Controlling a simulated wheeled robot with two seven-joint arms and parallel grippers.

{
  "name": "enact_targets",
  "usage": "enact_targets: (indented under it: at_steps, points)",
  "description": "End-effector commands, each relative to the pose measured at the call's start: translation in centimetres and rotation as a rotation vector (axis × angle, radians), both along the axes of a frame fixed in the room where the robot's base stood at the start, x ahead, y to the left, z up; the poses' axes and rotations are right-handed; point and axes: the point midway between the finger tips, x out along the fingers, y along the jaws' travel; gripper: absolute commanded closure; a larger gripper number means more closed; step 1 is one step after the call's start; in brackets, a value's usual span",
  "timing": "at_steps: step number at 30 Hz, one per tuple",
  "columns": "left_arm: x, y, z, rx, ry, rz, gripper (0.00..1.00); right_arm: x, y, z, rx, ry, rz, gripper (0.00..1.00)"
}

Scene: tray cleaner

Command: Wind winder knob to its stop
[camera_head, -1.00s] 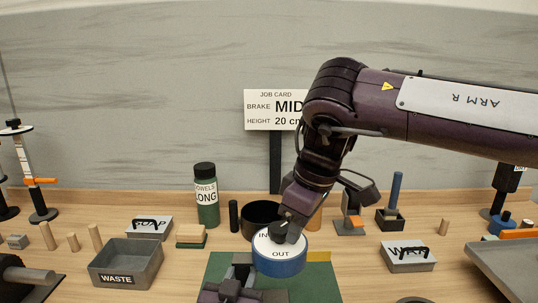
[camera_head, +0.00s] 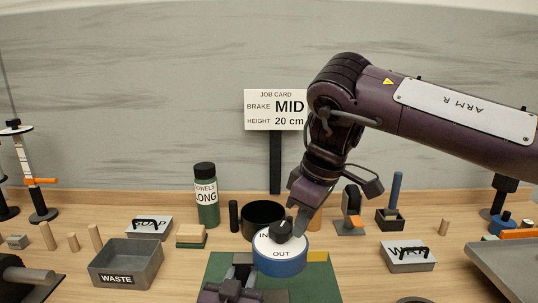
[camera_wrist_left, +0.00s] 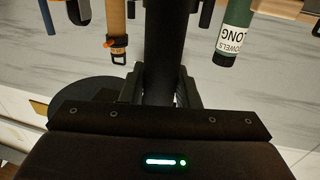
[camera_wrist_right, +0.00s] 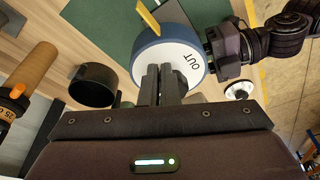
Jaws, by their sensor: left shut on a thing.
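The winder (camera_head: 281,265) is a blue drum with a white top marked IN and OUT, standing on the green mat (camera_head: 318,278). Its black knob (camera_head: 282,232) has a pale mark on top. My right gripper (camera_head: 298,230) is at the knob from the right. In the right wrist view its fingers (camera_wrist_right: 166,85) lie close together over the white top and hide the knob; their grip is unclear.
A black round cup (camera_head: 263,219) stands just behind the winder. The job card post (camera_head: 275,165) is farther back. A grey waste bin (camera_head: 126,265) is to the left, and a black-handled grey block (camera_head: 408,257) is to the right.

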Motion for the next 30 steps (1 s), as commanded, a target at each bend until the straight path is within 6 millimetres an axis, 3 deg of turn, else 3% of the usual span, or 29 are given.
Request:
enact_targets:
  at_steps: [30]
  points:
    - [0.01, -0.01, 0.13, -0.002, -0.003, 0.000, 1.00, 0.27, -0.77, 0.31, 0.000, -0.002, 0.002, 1.00]
